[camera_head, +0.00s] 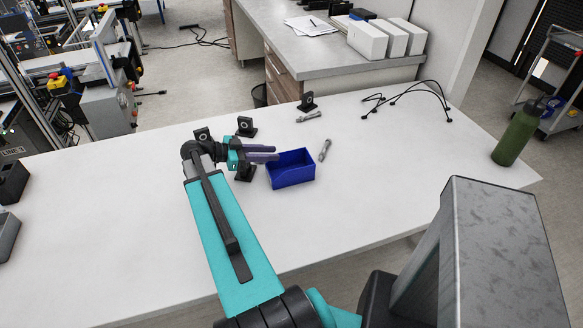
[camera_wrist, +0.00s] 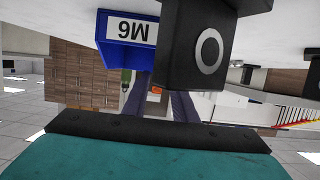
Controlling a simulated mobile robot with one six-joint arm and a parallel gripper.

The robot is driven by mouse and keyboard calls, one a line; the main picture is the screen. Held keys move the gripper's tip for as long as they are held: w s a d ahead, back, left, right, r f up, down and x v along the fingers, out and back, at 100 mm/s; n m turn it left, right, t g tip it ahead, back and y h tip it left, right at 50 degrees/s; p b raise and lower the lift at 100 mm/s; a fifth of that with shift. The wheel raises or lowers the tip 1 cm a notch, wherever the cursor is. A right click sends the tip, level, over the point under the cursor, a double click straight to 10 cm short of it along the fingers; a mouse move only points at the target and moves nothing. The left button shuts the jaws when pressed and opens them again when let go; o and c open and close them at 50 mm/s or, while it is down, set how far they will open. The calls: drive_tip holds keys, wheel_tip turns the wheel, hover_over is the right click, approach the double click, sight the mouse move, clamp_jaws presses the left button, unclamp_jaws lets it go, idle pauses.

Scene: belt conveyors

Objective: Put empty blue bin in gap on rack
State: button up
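The blue bin (camera_head: 291,172) stands upright on the white table, and its visible inside looks empty. In the wrist view, which is upside down, the blue bin (camera_wrist: 112,53) shows a white M6 label on its front. My gripper (camera_head: 277,153) is low over the table at the bin's back left, with its purple fingers pointing right towards the bin. In the wrist view, the fingers of my gripper (camera_wrist: 158,98) are apart with nothing between them. I cannot tell whether a finger touches the bin. No rack with a gap is clearly in view.
Several black bearing blocks (camera_head: 246,126) stand around my gripper; one (camera_wrist: 195,50) is close in the wrist view. A green bottle (camera_head: 517,133) and black cable (camera_head: 407,94) are at right. Dark boxes (camera_head: 12,181) sit at far left.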

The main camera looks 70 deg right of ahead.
sight(285, 153)
drive_tip(key=shift+s+d+f, duration=0.25)
drive_tip(key=shift+s+d, duration=0.15)
drive_tip(key=shift+s, duration=0.1)
drive_tip(key=shift+p+x, duration=1.1)
drive_tip(key=shift+x, duration=0.15)
drive_tip(key=shift+p+x, duration=0.55)
drive_tip(key=shift+x, duration=0.85)
drive_tip(key=shift+w+d+f, duration=0.1)
drive_tip(key=shift+w, duration=0.05)
clamp_jaws()
